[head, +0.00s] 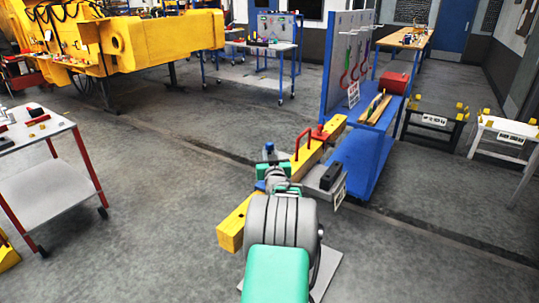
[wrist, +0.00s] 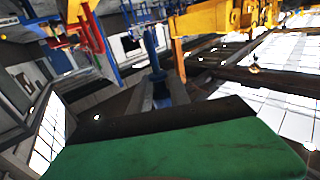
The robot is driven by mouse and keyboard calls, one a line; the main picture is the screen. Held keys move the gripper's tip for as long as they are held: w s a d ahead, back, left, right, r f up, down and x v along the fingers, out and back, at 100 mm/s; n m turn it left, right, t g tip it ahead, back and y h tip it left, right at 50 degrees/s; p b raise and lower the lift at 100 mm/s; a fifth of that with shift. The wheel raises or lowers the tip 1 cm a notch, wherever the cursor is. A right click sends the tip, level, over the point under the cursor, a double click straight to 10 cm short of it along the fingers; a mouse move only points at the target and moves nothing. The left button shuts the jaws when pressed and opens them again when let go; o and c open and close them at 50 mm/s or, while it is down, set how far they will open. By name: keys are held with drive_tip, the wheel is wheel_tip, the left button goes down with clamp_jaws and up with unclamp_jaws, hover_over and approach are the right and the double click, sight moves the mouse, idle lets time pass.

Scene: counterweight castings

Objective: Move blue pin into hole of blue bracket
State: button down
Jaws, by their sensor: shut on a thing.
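My gripper (head: 270,164) is over the yellow beam in the head view, with my grey and green wrist in front of it. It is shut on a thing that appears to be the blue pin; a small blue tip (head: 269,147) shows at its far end. In the wrist view a blue upright shaft, likely the pin (wrist: 150,40), stands out from between the narrow fingers (wrist: 163,93). A blue patch (head: 260,186) shows beside my wrist; I cannot tell whether it is the blue bracket. No hole is visible, and my arm hides much of this area.
The yellow beam (head: 236,226) carries a red handle (head: 303,143) beyond my gripper. A blue tool stand (head: 372,165) is close on the right. A white cart (head: 45,168) with red legs stands at left. The floor between is clear.

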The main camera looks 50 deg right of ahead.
drive_tip(key=shift+s+f+b, duration=0.1)
drive_tip(key=shift+f+b, duration=0.05)
drive_tip(key=shift+b, duration=0.3)
drive_tip(key=shift+f+b, duration=5.7)
drive_tip(key=shift+b, duration=0.7)
drive_tip(key=c, duration=1.1)
unclamp_jaws()
drive_tip(key=shift+c, duration=0.2)
drive_tip(key=shift+a, duration=0.1)
drive_tip(key=v, duration=0.7)
drive_tip(key=shift+s+a+b, duration=0.25)
drive_tip(key=shift+b, duration=0.05)
